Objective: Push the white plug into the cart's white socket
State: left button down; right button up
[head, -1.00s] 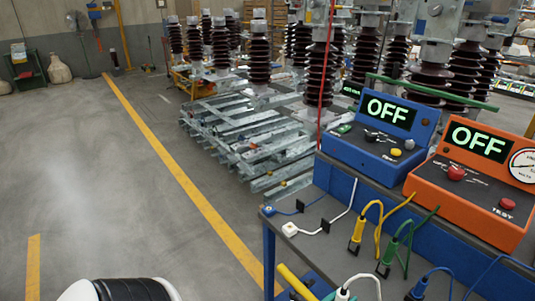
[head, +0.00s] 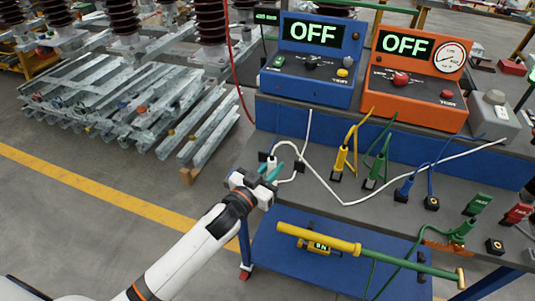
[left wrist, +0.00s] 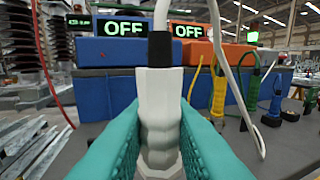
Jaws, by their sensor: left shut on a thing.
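The white plug (left wrist: 158,108) is upright between the teal fingers of my left gripper (left wrist: 158,150) in the left wrist view, with a black collar and white cable at its top. In the head view my left gripper (head: 270,176) is shut on the plug (head: 271,160) at the cart's left front corner. A pale rounded part (left wrist: 160,170) shows just below the plug, probably the white socket; I cannot tell whether they touch or how far the plug is in. The gripper hides that spot in the head view. My right gripper is not in view.
The grey cart top (head: 320,200) carries yellow (head: 340,165), green (head: 375,172) and blue (head: 405,188) plugs to the right. Behind stand a blue box (head: 318,60) and an orange box (head: 415,75), both reading OFF. A yellow-green rod (head: 330,240) lies on the lower blue shelf.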

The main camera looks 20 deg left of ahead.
aim_at(270, 170)
pick_arm(q)
jog(key=w, duration=0.1)
jog(key=w+a, duration=0.1)
jog(key=w, duration=0.1)
jog(key=shift+w+a+r, duration=0.35)
jog(key=shift+w, duration=0.05)
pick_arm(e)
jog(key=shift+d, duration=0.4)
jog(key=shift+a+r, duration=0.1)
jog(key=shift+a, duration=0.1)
